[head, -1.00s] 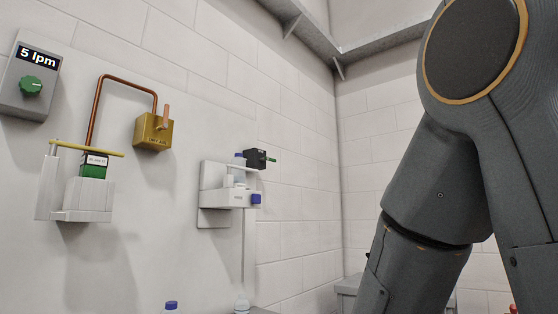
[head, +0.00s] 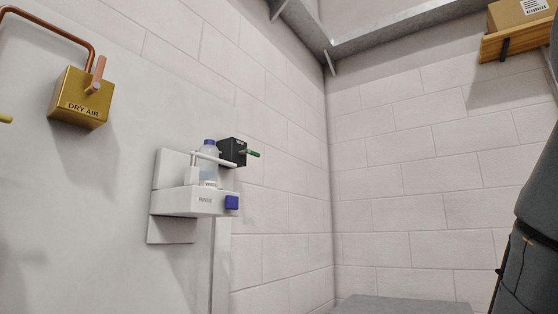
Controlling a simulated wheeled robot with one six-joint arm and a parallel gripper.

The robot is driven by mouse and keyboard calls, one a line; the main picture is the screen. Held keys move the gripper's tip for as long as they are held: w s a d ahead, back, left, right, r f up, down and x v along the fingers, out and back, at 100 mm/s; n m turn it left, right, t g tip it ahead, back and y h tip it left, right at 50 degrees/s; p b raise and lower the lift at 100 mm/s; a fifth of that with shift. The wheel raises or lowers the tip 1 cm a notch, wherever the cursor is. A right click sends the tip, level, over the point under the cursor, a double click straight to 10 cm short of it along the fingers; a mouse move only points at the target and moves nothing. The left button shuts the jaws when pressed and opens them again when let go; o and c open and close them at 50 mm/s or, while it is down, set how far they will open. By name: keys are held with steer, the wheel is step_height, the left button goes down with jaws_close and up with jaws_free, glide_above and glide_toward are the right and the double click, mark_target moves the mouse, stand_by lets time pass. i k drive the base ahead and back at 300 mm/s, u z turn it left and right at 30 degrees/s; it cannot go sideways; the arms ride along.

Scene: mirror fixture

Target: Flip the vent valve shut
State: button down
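A small black box (head: 232,151) with a green lever (head: 249,153) is on the wall behind the white rinse holder. It looks like the vent valve, but its label is too small to read. The lever sticks out to the right, roughly level. A brass valve box (head: 80,98) marked DRY AIR, with a copper lever (head: 96,75) standing up at a slant, is on the wall at the left. My gripper is not in view. Only a dark part of my arm shows at the right edge.
A white wall holder (head: 195,201) marked RINSE carries a clear bottle (head: 208,165) with a blue cap, under a white bar, and has a blue knob (head: 231,202). A wooden shelf (head: 515,40) with a carton (head: 520,12) is high at right. A grey surface (head: 400,305) lies low at centre.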

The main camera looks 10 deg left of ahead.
mark_target(249, 151)
steer(key=u, duration=0.05)
steer(key=i, duration=0.65)
steer(key=u, duration=0.7)
steer(key=i, duration=0.45)
steer(key=z, duration=0.25)
steer(key=k, duration=1.35)
steer(key=z, duration=0.9)
steer(key=i, duration=1.35)
steer(key=u, duration=0.8)
